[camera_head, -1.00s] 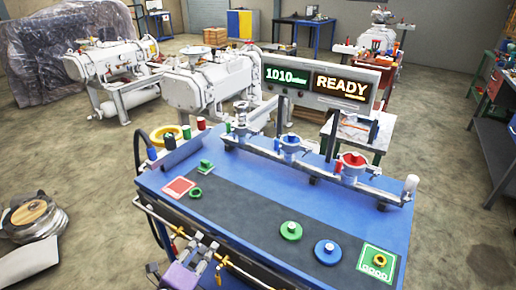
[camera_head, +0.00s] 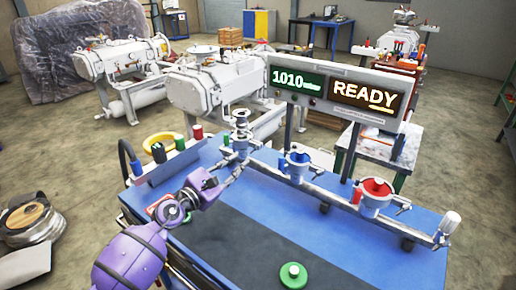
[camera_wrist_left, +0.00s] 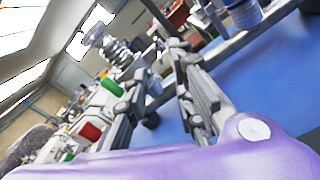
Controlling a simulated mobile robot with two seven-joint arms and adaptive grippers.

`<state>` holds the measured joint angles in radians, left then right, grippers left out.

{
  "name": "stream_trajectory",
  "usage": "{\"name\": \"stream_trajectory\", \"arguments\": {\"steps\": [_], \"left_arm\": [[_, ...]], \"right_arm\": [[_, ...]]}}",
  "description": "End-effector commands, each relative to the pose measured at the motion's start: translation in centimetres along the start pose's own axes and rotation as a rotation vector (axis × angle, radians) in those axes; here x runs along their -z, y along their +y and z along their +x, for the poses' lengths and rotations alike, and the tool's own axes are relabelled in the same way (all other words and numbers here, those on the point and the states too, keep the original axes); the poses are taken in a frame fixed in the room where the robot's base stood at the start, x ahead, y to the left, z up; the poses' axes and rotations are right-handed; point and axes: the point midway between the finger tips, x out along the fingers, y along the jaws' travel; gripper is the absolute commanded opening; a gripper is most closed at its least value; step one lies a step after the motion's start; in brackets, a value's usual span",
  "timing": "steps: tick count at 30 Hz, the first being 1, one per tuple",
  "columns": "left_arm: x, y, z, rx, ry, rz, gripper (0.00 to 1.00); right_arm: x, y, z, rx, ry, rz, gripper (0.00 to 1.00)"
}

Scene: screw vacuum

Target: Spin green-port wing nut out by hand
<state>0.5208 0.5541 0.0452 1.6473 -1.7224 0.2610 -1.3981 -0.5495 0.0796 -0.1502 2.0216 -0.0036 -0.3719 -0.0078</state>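The leftmost port (camera_head: 241,143) on the rail in the head view is a metal clamped fitting with a pale body. Its wing nut is too small to make out clearly. My left gripper (camera_head: 232,176), on a purple arm, is just in front of and below this port. In the left wrist view, the fingers of my left gripper (camera_wrist_left: 161,62) are spread with a gap between them and nothing held. I cannot tell whether a fingertip touches the clamp. My right gripper is not in view.
A blue-topped port (camera_head: 298,160) and a red-topped port (camera_head: 376,188) stand farther right on the rail. A green disc (camera_head: 293,275) lies on the dark mat. A display panel (camera_head: 337,92) reads 1010 and READY. The blue table (camera_head: 420,255) is clear at right.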

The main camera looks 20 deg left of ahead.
Motion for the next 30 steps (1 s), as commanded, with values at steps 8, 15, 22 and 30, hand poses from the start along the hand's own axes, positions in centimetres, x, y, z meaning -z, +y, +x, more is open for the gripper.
{"name": "stream_trajectory", "arguments": {"steps": [8,15,22,30], "left_arm": [[-0.1,0.0,3.4,-0.001,-0.002,-0.001,0.23],[0.0,0.0,6.8,-0.001,-0.001,-0.002,0.23],[0.0,0.0,7.8,0.0,-0.001,-0.001,0.23],[0.0,0.0,7.7,0.0,-0.001,-0.001,0.12]], "right_arm": [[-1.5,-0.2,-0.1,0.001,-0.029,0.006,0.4],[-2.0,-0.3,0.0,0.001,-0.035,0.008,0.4],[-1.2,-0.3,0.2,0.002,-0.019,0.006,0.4],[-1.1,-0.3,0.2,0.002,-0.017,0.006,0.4]]}}
